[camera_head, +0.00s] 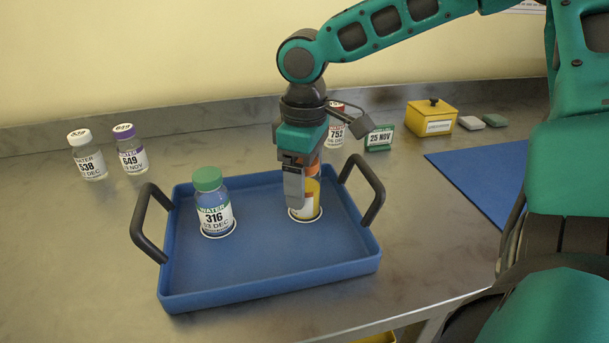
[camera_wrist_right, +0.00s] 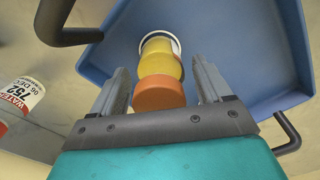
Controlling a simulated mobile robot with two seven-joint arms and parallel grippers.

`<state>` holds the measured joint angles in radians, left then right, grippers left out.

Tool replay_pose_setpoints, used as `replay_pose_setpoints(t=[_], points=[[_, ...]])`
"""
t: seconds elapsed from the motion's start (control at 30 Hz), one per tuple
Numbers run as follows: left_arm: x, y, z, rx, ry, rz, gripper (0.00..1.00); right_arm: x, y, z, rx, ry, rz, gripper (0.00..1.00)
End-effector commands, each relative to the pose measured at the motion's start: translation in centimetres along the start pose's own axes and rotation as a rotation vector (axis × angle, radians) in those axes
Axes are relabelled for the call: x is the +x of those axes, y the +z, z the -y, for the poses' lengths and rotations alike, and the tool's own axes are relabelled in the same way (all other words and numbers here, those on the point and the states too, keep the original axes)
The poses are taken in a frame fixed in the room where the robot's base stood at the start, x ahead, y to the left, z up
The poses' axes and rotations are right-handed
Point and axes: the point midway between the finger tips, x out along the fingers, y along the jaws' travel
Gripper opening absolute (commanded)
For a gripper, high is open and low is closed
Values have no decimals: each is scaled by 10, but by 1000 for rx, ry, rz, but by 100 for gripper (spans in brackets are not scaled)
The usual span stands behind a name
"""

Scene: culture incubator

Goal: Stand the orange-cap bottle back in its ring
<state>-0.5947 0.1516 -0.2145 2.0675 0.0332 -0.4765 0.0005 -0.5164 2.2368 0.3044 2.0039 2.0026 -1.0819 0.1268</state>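The orange-cap bottle (camera_head: 311,205), with yellow contents, stands upright on the blue tray (camera_head: 270,289), its base at the white ring (camera_head: 291,215) on the right. In the right wrist view its orange cap (camera_wrist_right: 158,92) is nearest me and its yellow body (camera_wrist_right: 160,62) runs down to the ring (camera_wrist_right: 173,42). My right gripper (camera_head: 302,200) points down around the bottle. In the wrist view its fingers (camera_wrist_right: 162,80) are on both sides with narrow gaps, so it looks open. It partly hides the bottle in the head view. My left gripper is not in view.
A green-cap bottle (camera_head: 215,212) stands in the tray's left ring. White-cap (camera_head: 90,163) and purple-cap (camera_head: 131,157) bottles stand behind left. A red-labelled bottle (camera_head: 336,131), green date block (camera_head: 379,139) and yellow box (camera_head: 431,118) are behind right. Black handles (camera_head: 148,225) rise at the tray's ends.

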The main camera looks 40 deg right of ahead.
Motion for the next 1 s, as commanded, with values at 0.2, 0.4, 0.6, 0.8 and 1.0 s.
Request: replay_pose_setpoints(t=[0.2,0.4,0.6,0.8,1.0], points=[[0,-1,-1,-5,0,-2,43,0,0,0,0,0,0,80],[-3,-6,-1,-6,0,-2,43,-17,-1,0,0,2,-3,80],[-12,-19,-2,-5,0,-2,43,-61,-1,0,1,1,-6,80],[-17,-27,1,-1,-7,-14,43,-100,-1,0,1,1,-4,80],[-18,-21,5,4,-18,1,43,-120,0,0,1,0,-1,80]])
